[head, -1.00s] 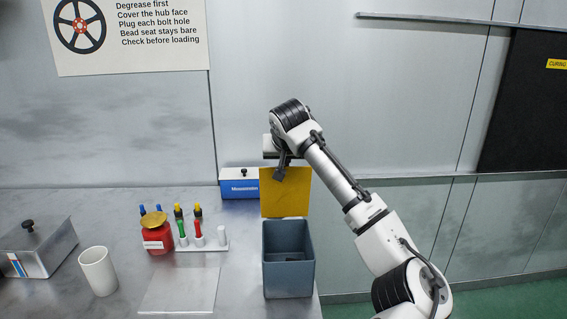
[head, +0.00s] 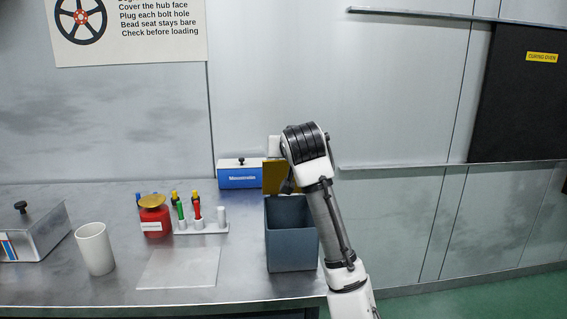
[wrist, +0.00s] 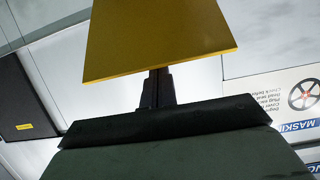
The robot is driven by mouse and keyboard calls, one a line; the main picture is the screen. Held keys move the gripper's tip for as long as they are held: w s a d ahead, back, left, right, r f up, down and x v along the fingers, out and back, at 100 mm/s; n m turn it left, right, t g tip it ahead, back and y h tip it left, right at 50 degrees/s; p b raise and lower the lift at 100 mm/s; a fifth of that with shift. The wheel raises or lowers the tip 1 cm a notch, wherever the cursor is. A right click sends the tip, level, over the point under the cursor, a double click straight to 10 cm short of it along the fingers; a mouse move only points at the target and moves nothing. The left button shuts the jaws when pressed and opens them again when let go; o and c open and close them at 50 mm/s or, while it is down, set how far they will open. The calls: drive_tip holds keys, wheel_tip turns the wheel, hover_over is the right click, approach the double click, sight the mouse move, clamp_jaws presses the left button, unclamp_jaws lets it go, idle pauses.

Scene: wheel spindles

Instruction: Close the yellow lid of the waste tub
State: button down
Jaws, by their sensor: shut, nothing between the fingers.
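The waste tub (head: 292,245) is a blue-grey open-topped box at the front right of the bench. Its yellow lid (head: 272,176) stands raised at the tub's back edge, partly hidden by my arm. My gripper (head: 289,187) is low beside the lid, above the tub's rear rim. In the wrist view the lid (wrist: 155,38) fills the upper middle and covers the tips of my gripper's fingers (wrist: 158,85). The fingers are together, with nothing held. Whether they touch the lid is hidden.
A blue box (head: 240,175) stands behind the tub to the left. A red jar (head: 154,222), a marker rack (head: 203,228), a white cup (head: 95,249) and a metal box (head: 38,235) are further left. A clear sheet (head: 179,268) lies left of the tub.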

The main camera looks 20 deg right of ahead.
drive_tip(key=s+f+t+h+b, duration=0.1)
drive_tip(key=s+f+t+b, duration=0.2)
drive_tip(key=b, duration=0.3)
drive_tip(key=s+a+f+t+h+b, duration=0.1)
drive_tip(key=s+f+t+b, duration=0.1)
drive_tip(key=s+f+b, duration=0.1)
drive_tip(key=s+a+f+t+b, duration=0.1)
drive_tip(key=s+f+t+b, duration=0.1)
drive_tip(key=f+b, duration=0.3)
drive_tip(key=shift+s+a+f+t+h+b, duration=0.3)
drive_tip(key=shift+t+b, duration=0.5)
drive_tip(key=shift+b, duration=1)
drive_tip(key=shift+s+f+b, duration=0.25)
drive_tip(key=shift+f+b, duration=0.25)
drive_tip(key=shift+f, duration=0.15)
